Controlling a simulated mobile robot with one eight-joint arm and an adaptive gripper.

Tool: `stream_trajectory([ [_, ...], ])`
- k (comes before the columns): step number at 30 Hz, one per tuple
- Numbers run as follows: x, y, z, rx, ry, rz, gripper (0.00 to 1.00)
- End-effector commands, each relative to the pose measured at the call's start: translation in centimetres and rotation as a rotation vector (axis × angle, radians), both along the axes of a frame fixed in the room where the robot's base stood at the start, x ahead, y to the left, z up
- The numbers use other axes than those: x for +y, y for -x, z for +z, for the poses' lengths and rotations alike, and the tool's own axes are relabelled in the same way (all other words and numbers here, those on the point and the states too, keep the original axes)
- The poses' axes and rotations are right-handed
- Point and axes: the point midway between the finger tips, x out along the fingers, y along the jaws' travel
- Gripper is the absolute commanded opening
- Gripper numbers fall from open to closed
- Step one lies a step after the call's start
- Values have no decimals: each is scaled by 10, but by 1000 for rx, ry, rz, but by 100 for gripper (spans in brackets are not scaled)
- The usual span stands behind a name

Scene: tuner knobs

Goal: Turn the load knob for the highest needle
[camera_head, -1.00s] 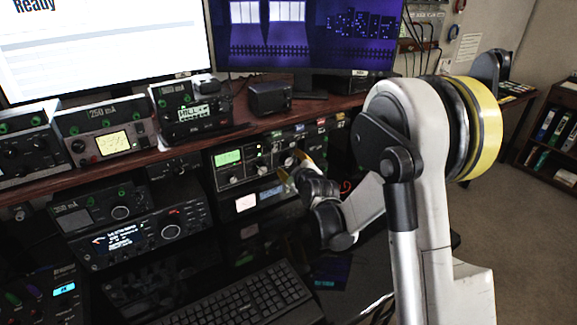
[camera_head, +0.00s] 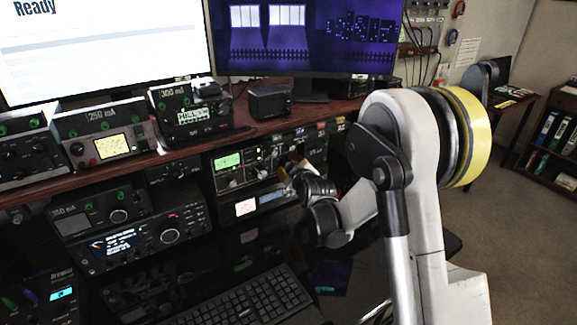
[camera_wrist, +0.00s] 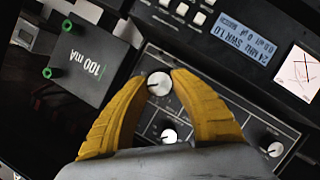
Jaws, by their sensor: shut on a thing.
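My gripper (camera_wrist: 159,95) has two yellow fingers closed on the sides of a round silver-topped knob (camera_wrist: 159,83) on a dark radio panel (camera_wrist: 225,125). The knob's label cannot be read, so I cannot tell by lettering whether it is the load knob. In the head view my gripper (camera_head: 287,180) is at the right part of the unit with the green-lit meter (camera_head: 228,160), and it hides the knob there. The green meter's needle is too small to read. A white meter (camera_wrist: 301,71) in the wrist view shows crossed dark lines.
Two other knobs, a nearer one (camera_wrist: 169,136) and one to the right (camera_wrist: 275,149), are close to the fingers. A box marked 100 mA (camera_wrist: 82,68) with green terminals stands at the left. A keyboard (camera_head: 245,300) lies below the radios.

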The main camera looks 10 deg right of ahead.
Motion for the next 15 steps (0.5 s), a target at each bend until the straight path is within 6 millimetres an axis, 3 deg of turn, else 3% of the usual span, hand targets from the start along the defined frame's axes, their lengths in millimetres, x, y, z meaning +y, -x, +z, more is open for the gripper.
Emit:
stream_trajectory([
  [15, -2, 0, 1, 82, -253, -1, 0],
])
